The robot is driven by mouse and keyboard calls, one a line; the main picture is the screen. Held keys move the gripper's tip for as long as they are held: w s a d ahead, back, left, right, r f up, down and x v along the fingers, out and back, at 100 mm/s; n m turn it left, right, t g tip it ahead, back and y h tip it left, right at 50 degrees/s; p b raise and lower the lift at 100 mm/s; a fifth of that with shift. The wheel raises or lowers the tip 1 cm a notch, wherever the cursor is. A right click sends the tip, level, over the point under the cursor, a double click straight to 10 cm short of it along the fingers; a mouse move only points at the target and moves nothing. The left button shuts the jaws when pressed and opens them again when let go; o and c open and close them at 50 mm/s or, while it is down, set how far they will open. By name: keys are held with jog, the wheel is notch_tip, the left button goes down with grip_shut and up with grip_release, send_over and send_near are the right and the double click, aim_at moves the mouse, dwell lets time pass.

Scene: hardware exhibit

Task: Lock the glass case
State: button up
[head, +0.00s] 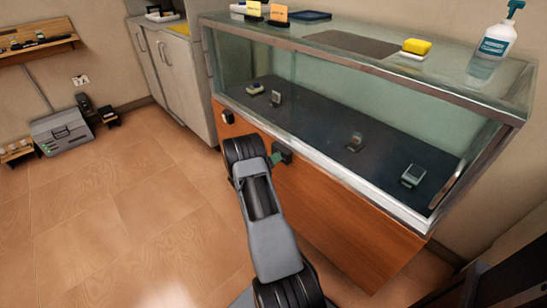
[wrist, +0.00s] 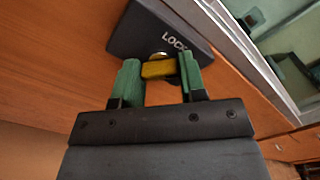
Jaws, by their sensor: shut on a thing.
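The glass case (head: 330,135) has clear glass walls with metal edges on a brown wooden base (head: 335,215). A dark lock box marked "LOCK" (wrist: 165,35) is on the wooden front, and it also shows in the head view (head: 284,150). A yellow key head (wrist: 158,69) sits at the round metal keyhole of the lock box. My gripper (wrist: 160,78) has green fingers, shut on the key head, one finger at each side. In the head view my gripper (head: 275,159) is at the lock box and the key is hidden.
Several small devices lie inside the case. A grey cabinet (head: 175,70) stands at the far left end.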

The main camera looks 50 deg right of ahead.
jog(key=shift+n+p, duration=1.2)
jog(key=shift+n, duration=2.9)
jog(key=o, duration=0.9)
jog(key=shift+a, duration=0.1)
jog(key=a, duration=0.4)
jog(key=a+p, duration=0.1)
jog(key=a, duration=0.4)
jog(key=w+a, duration=0.1)
jog(key=a, duration=0.3)
jog(key=shift+a+p, duration=0.3)
